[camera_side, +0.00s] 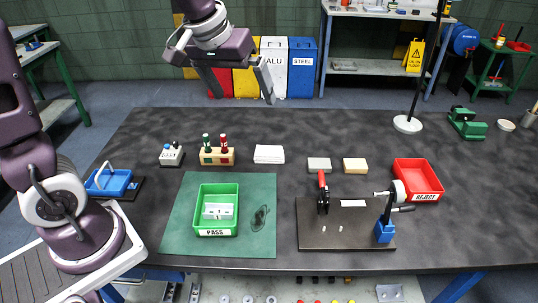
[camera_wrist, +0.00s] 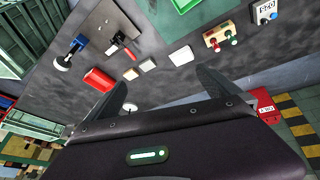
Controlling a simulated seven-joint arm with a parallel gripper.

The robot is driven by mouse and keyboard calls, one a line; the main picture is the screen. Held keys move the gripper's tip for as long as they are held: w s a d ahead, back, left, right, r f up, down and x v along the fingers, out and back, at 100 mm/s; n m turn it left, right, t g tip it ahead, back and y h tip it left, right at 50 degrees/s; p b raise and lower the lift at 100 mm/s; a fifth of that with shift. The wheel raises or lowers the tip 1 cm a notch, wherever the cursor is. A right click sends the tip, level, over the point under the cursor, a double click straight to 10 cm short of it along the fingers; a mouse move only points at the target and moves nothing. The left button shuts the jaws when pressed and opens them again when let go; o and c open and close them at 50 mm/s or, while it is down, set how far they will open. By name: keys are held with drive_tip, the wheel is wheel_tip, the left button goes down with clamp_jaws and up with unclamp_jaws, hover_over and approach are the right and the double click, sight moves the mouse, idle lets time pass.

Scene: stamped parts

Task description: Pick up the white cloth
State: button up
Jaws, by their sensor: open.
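The white cloth (camera_side: 269,154) lies flat and folded on the dark table, behind the green mat, between the stamp holder and a grey block. In the wrist view the cloth (camera_wrist: 181,55) shows as a white patch above the gap between the fingers. My gripper (camera_side: 244,97) is open and empty, high above the back edge of the table, well clear of the cloth. Both fingers of my gripper (camera_wrist: 161,78) show spread apart in the wrist view. Nothing covers the cloth.
Near the cloth stand the stamp holder (camera_side: 216,156), grey block (camera_side: 319,164) and tan block (camera_side: 355,165). The green PASS tray (camera_side: 215,232) is on the green mat (camera_side: 178,225). The clamp plate (camera_side: 330,240) and red REJECT tray (camera_side: 418,180) are right.

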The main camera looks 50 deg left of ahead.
drive_tip(key=w+a+f+n+g+y, duration=0.1)
drive_tip(key=w+a+f+n, duration=0.3)
drive_tip(key=w+f, duration=0.7)
drive_tip(key=y, duration=0.1)
approach(269, 151)
drive_tip(key=shift+g, duration=0.3)
drive_tip(key=x, duration=0.9)
drive_tip(key=shift+w, duration=0.2)
drive_tip(key=c, duration=1.1)
wheel_tip(269, 151, up, 10)
drive_tip(key=shift+d, duration=0.1)
